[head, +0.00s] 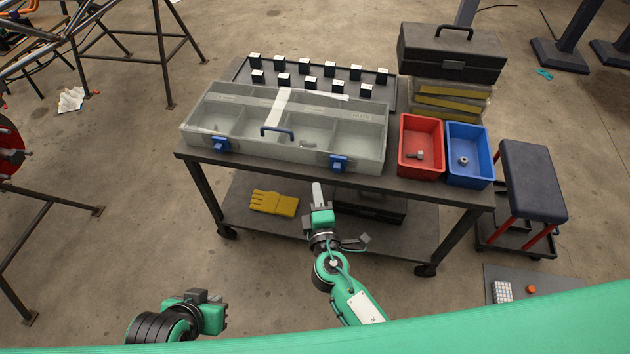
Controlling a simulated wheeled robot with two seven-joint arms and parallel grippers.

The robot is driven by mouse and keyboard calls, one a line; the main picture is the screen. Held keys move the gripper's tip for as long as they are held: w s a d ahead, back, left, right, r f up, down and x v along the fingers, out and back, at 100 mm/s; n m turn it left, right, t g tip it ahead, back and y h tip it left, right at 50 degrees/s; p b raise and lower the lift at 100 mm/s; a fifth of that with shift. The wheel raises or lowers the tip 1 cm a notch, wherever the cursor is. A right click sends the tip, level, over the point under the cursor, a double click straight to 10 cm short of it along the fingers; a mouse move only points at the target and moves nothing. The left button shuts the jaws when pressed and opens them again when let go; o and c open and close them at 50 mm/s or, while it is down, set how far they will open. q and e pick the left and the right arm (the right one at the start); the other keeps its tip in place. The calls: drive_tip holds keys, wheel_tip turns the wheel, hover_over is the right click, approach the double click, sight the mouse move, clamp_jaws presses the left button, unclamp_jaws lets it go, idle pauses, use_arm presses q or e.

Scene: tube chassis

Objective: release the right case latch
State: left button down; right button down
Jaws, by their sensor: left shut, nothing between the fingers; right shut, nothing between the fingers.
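A grey case (370,140) with a clear lid lies shut on the cart top, with a blue handle (277,131) at the middle of its front. The blue right latch (338,162) is on its front, right of the handle; the blue left latch (220,145) is left of it. I cannot tell whether either latch is fastened. My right gripper (317,188) is shut and empty, in front of the cart's edge, left of and below the right latch in the picture and apart from it. My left gripper (214,297) is shut and empty at the lower left, away from the cart.
A red bin (421,118) and a blue bin (482,181) holding small parts stand right of the case. Behind are a tray of several dark blocks (305,84) and a black toolbox (450,63). The cart's lower shelf holds a yellow glove (274,203). A stool (532,180) stands at right.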

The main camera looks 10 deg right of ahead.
use_arm(q)
drive_tip(key=shift+w+d+f, duration=0.1)
drive_tip(key=shift+w+d, duration=0.2)
drive_tip(key=shift+d, duration=0.2)
use_arm(e)
drive_tip(key=s, duration=0.3)
drive_tip(key=shift+s, duration=0.2)
